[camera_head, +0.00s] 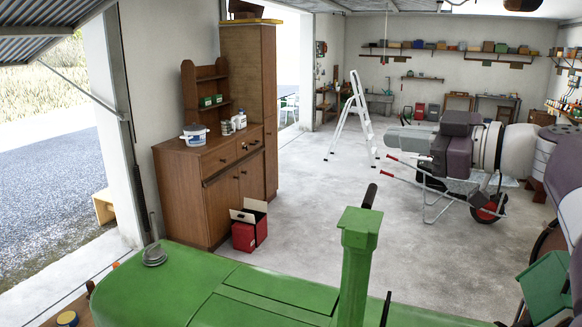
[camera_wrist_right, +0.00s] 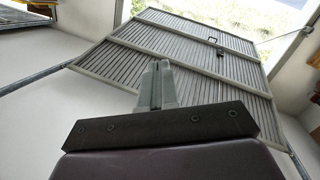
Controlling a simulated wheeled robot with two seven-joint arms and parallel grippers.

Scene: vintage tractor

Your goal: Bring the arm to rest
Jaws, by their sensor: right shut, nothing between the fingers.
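My right arm comes in from the right in the head view. Its grey right gripper (camera_head: 391,137) points left, held up in front of the back of the garage. The fingers are shut and empty. In the right wrist view the right gripper (camera_wrist_right: 158,70) shows its fingers together with nothing between them, against the slatted garage door (camera_wrist_right: 205,60). My left gripper is not in view.
The green tractor (camera_head: 270,292) with its upright stack (camera_head: 358,255) fills the foreground. A wooden cabinet (camera_head: 205,180), red box (camera_head: 243,237) and stepladder (camera_head: 352,118) stand further off. The middle floor is clear.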

